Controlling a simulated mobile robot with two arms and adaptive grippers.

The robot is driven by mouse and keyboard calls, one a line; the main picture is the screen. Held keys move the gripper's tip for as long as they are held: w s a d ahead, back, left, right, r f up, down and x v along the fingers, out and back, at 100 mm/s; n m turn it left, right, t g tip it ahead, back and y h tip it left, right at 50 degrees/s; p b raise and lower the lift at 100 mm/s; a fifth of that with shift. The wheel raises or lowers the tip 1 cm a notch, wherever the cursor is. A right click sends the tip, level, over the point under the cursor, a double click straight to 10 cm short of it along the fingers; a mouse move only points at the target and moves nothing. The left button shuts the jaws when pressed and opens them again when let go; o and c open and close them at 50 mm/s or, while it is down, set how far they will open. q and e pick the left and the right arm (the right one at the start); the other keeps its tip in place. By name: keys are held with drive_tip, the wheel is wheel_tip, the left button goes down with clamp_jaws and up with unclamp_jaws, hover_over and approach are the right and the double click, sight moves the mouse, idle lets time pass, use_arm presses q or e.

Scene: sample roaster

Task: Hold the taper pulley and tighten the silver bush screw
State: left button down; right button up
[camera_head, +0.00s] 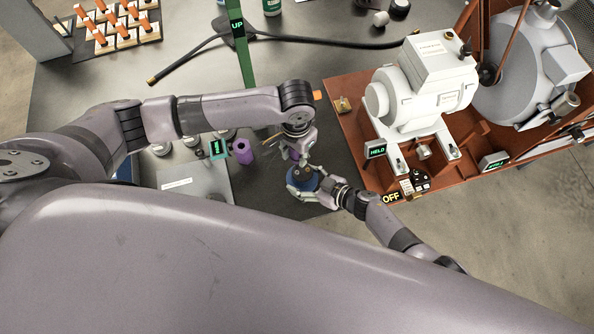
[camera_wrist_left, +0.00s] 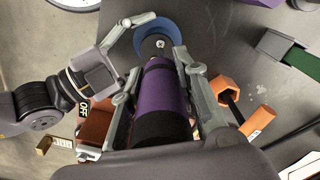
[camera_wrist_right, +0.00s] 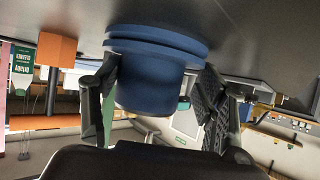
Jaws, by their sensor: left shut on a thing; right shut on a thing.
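The blue taper pulley (camera_head: 306,180) rests on the dark mat at the front of the bench. My right gripper (camera_head: 303,190) is shut on it from the side. In the right wrist view the pulley (camera_wrist_right: 150,78) sits between both fingers. My left gripper (camera_head: 296,150) is above, shut on a driver with a purple and black handle (camera_wrist_left: 165,90). The driver points down at the pulley. A small silver spot, perhaps the screw (camera_wrist_left: 160,44), shows at the pulley's (camera_wrist_left: 143,36) middle. I cannot tell whether the driver's tip is seated; the handle hides it.
A purple cylinder (camera_head: 242,152) stands left of the driver. The brown machine base (camera_head: 345,125) with a white motor (camera_head: 425,85) and a "HELD" sign (camera_head: 376,151) is to the right. An orange hex-headed object (camera_wrist_left: 228,88) lies near my left gripper.

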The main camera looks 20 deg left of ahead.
use_arm(q)
drive_tip(key=shift+f, duration=1.1)
